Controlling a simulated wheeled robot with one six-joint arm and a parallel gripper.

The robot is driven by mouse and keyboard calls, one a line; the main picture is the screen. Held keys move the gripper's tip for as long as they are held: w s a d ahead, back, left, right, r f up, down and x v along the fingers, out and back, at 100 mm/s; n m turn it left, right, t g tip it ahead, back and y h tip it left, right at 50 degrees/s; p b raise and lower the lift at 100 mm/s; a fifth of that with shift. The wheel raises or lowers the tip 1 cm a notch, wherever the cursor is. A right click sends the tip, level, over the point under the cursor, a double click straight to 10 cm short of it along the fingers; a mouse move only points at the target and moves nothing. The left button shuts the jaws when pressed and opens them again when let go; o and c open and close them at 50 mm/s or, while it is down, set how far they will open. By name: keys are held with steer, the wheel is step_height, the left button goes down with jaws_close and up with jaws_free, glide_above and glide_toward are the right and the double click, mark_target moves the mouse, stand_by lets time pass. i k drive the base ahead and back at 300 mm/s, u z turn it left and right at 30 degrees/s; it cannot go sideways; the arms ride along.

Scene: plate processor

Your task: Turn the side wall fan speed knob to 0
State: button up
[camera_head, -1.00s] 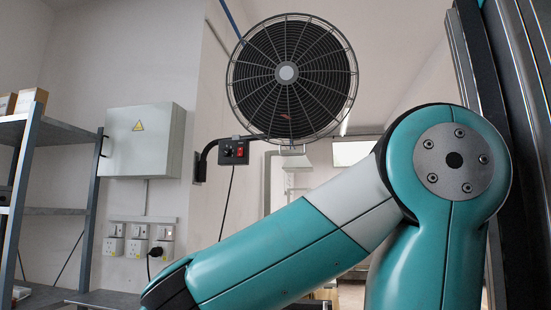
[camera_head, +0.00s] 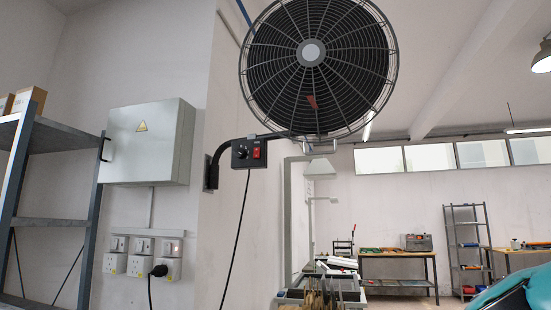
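The wall fan (camera_head: 318,62) is a large black round fan in a wire cage, mounted on a bracket at the upper middle of the head view. Its small black control box (camera_head: 249,153) hangs below and left of the cage. The speed knob (camera_head: 241,154) is a small dark dial on the left of the box, beside a red switch (camera_head: 257,152). The knob's setting is too small to read. My gripper is not in view; only a teal part of my arm shows at the bottom right corner, well apart from the box.
A grey electrical cabinet (camera_head: 149,142) and wall sockets (camera_head: 142,261) are on the left wall. A metal shelf (camera_head: 58,140) stands at far left. A black cord (camera_head: 235,240) hangs from the box. A workbench (camera_head: 398,256) and another shelf (camera_head: 468,250) stand at the back right.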

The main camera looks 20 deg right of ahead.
mark_target(240, 153)
steer(key=u, duration=1.3)
steer(key=i, duration=3.1)
steer(key=z, duration=3.45)
